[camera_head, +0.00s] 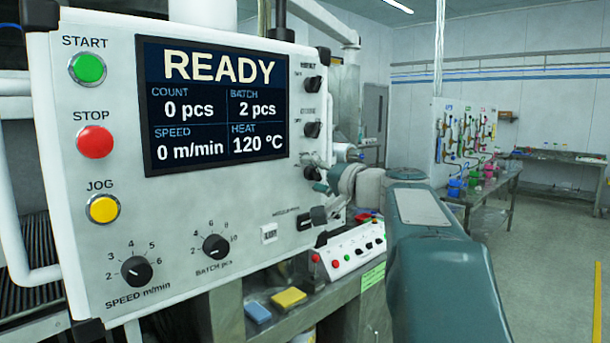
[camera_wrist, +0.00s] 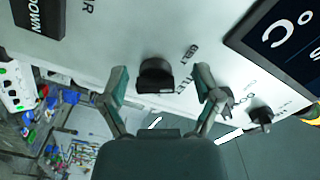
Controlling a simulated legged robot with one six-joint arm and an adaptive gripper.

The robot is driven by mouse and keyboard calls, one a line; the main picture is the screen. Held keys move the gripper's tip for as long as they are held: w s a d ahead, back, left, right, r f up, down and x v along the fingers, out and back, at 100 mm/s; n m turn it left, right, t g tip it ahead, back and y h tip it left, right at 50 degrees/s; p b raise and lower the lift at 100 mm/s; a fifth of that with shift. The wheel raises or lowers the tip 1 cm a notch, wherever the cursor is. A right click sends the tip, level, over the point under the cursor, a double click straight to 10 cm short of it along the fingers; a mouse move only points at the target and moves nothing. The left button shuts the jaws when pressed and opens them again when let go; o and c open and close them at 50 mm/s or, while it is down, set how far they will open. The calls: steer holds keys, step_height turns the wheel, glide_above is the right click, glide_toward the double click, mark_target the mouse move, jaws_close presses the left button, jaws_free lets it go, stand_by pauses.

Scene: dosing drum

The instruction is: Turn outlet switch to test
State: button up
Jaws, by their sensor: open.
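A black rotary knob (camera_wrist: 156,75) on the white control panel sits between the two spread fingers of my gripper (camera_wrist: 162,80) in the wrist view. The fingers are open on either side of it, with a gap on both sides. Two more knobs, a middle one (camera_head: 312,129) and a top one (camera_head: 313,84), stand above.
The panel carries a READY display (camera_head: 215,105) and start, stop and jog buttons. A black switch (camera_head: 312,217) sits lower, near a button (camera_head: 269,233). A bench with yellow (camera_head: 289,298) and blue blocks is below. The floor at right is clear.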

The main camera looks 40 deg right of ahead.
steer(key=shift+d+f, duration=0.1)
steer(key=shift+d, duration=0.75)
steer(key=c, duration=1)
steer(key=shift+a, duration=0.2)
jaws_close()
steer(key=shift+a, duration=0.25)
steer(key=shift+d+f+m, duration=0.1)
steer(key=shift+f+m, duration=0.05)
steer(key=shift+m, duration=0.25)
steer(key=m, duration=1.1)
steer(key=shift+f, duration=0.1)
steer(key=shift+m, duration=0.3)
